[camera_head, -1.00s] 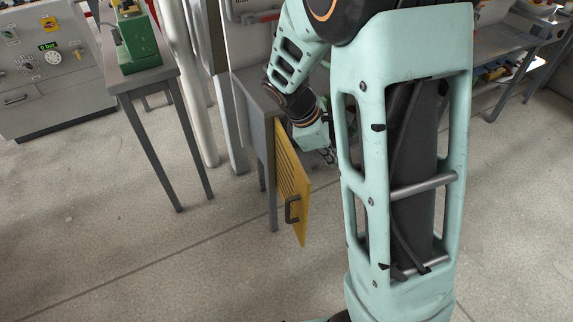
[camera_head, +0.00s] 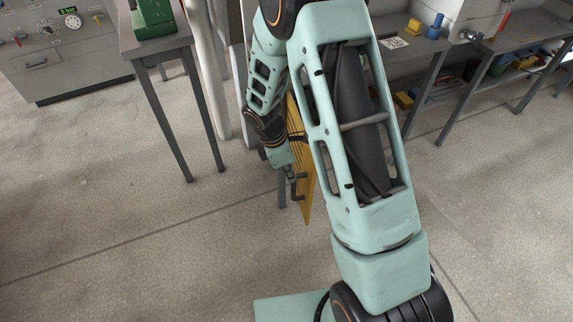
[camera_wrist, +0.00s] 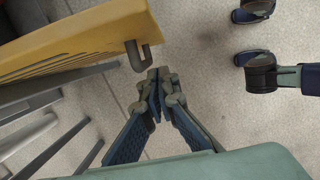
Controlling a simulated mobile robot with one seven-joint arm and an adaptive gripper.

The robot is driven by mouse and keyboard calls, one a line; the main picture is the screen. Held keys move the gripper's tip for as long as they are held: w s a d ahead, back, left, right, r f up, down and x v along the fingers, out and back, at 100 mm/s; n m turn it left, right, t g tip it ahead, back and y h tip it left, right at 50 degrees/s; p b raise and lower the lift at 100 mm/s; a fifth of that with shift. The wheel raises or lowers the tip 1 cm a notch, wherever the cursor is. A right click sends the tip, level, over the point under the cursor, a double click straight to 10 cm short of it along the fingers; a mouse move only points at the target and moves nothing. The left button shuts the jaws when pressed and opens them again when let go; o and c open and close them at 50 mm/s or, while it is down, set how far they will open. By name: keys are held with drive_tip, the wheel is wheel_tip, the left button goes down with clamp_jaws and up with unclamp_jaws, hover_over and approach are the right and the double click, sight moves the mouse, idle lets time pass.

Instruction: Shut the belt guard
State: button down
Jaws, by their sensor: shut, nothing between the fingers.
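The belt guard (camera_head: 307,200) is a yellow slatted panel. It stands open, jutting toward me, and my arm hides part of it in the head view. In the wrist view the guard (camera_wrist: 70,42) fills the upper left, seen along its edge. Its dark handle (camera_wrist: 138,58) sticks out from the slatted face. My gripper (camera_wrist: 157,76) is shut and empty, with its fingertips just below and right of the handle. I cannot tell whether they touch it. In the head view my gripper (camera_head: 291,176) is on the handle side of the guard.
A grey table (camera_head: 157,45) with a green machine (camera_head: 153,18) stands at the left. A control cabinet (camera_head: 50,62) is farther left. Benches with shelves (camera_head: 485,60) line the back right. The concrete floor (camera_head: 130,240) in front is clear.

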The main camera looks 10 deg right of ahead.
sight(305, 173)
drive_tip(key=d, duration=0.4)
drive_tip(key=shift+w+d+f+p, duration=0.1)
drive_tip(key=shift+w+f+p, duration=0.1)
drive_tip(key=shift+p, duration=0.15)
drive_tip(key=shift+d, duration=0.1)
